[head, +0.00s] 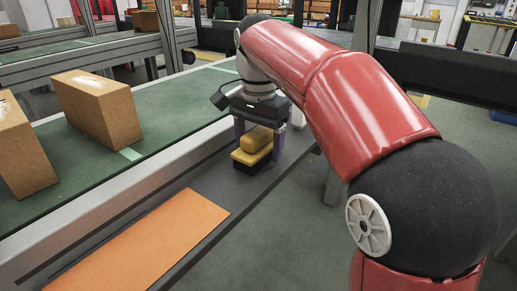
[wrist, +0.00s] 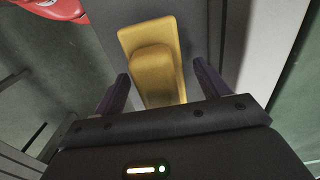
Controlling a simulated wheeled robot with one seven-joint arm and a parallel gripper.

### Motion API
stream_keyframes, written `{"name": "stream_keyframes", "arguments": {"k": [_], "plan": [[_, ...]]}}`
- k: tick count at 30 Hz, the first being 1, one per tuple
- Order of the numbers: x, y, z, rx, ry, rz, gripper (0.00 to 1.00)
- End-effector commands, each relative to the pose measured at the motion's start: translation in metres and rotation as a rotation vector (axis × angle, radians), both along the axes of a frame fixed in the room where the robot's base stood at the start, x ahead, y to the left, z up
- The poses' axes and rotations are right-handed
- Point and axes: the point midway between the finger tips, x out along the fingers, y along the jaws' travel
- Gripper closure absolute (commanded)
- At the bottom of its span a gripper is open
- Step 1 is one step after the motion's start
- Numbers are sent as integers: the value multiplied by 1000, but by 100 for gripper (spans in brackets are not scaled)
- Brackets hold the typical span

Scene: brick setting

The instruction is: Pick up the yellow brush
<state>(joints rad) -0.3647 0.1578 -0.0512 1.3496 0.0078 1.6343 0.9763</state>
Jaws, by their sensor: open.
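The yellow brush (head: 254,143) sits on the narrow grey ledge beside the green conveyor, with a dark layer along its underside. In the wrist view the yellow brush (wrist: 152,60) lies ahead of and partly between the fingers, its near end hidden by the gripper body. My gripper (head: 259,140) points down over the brush in the head view, with purple fingers on either side of it. In the wrist view my gripper (wrist: 162,88) is open, with a gap showing between each finger and the brush.
An orange board (head: 150,245) lies on the same ledge, nearer the camera. Brown cardboard boxes (head: 98,108) stand on the green conveyor (head: 170,105) to the left. The ledge (head: 215,178) is bare between the board and the brush.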

Motion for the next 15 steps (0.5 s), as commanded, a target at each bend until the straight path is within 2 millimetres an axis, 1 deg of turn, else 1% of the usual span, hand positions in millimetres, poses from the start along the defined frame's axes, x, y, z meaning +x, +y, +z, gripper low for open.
{"name": "stream_keyframes", "arguments": {"k": [3, 15], "plan": [[0, 0, 0, 0, 0, 0, 25], [0, 0, 1, 0, 0, 1, 78]]}}
